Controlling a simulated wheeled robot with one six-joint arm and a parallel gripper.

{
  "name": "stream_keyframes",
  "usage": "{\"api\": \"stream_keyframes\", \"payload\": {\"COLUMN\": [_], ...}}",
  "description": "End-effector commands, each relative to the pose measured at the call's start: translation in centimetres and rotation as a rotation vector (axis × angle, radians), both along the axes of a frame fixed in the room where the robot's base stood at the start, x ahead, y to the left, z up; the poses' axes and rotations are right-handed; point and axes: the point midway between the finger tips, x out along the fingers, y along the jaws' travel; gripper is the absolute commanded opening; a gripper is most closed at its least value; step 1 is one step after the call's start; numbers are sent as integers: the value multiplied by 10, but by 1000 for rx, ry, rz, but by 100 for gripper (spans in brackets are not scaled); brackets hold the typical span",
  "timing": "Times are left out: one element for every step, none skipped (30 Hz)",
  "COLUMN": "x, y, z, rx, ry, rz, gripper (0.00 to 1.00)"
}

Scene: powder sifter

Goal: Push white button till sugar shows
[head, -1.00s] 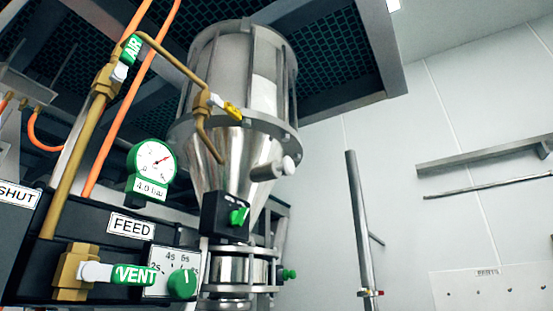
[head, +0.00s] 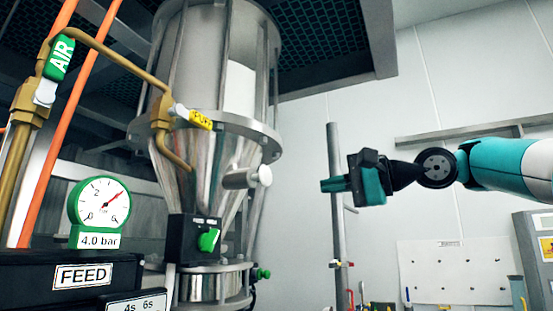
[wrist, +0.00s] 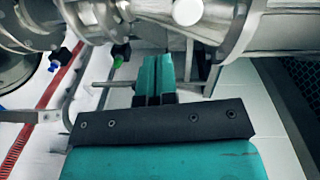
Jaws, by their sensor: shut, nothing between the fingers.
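The white button (head: 264,175) is a round cap on the end of a short grey cylinder that sticks out of the steel hopper cone (head: 215,150) in the head view. In the wrist view the white button (wrist: 187,12) shows as a white disc at the top edge, just right of the fingers. My gripper (head: 328,184) is shut and empty, reaching in from the right with its tips pointing left. In the head picture it is right of the button and slightly lower, with a gap between them. In the wrist view my gripper (wrist: 155,72) has its teal fingers together. No sugar is visible.
A yellow PUFF valve (head: 198,119), a green AIR valve (head: 60,58) and a gauge (head: 98,204) reading 4.0 bar are at left. A green knob (head: 208,240) sits below the hopper. An upright grey post (head: 335,150) stands behind my gripper.

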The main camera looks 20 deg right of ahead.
Motion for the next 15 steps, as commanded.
{"api": "stream_keyframes", "payload": {"x": [-3, -6, -8, -10, -10, -12, -12, -12, -12, -12, -12, -12, -12, -12, -11], "y": [-10, -13, -16, -17, -18, -19, -18, -18, -18, -17, -17, -17, -17, -17, -17], "z": [21, 27, 33, 36, 38, 39, 40, 39, 39, 39, 39, 39, 38, 38, 38], "rx": [32, 50, 69, 79, 88, 93, 97, 98, 99, 98, 98, 98, 98, 97, 96], "ry": [1, 4, 9, 12, 16, 17, 18, 17, 18, 18, 18, 18, 18, 17, 18], "rz": [-2, 2, 6, 8, 10, 13, 13, 12, 12, 12, 12, 12, 12, 12, 12], "gripper": [0, 0, 0, 0, 0, 0, 0, 0, 0, 0, 0, 0, 0, 0, 0]}}
